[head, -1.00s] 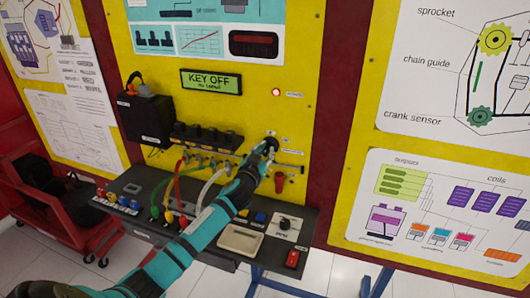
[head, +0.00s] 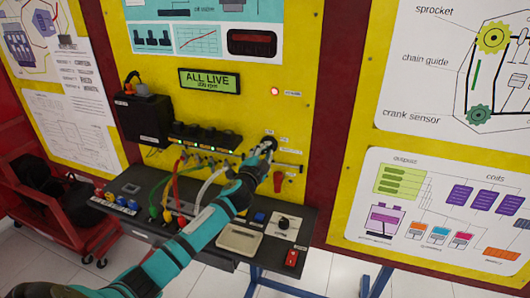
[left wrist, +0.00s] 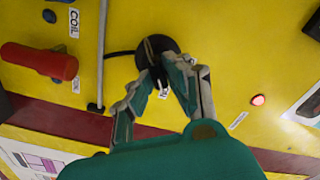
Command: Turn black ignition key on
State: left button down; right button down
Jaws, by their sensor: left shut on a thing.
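My left gripper (head: 266,146) reaches up to the yellow panel (head: 300,100) and is shut on the black ignition key. In the left wrist view the fingertips close around the key at the round black switch (left wrist: 158,46). The key is mostly hidden by the fingers. The green display (head: 210,81) reads "ALL LIVE" with a smaller line below it. A red light (head: 275,91) glows right of the display and also shows in the left wrist view (left wrist: 258,100). My right gripper is not in view.
A red handle (head: 278,181) hangs just below my gripper and shows left in the left wrist view (left wrist: 40,60). A dark shelf (head: 215,262) with several buttons, a tray and a knob juts out below. Colored cables (head: 173,190) hang left of my arm.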

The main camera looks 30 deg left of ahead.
pick_arm(q)
jog(key=shift+m, duration=0.6)
jog(key=c, duration=1.3)
grip_release()
jog(key=shift+s, duration=0.15)
jog(key=v, duration=1.2)
jog(key=shift+d, duration=0.1)
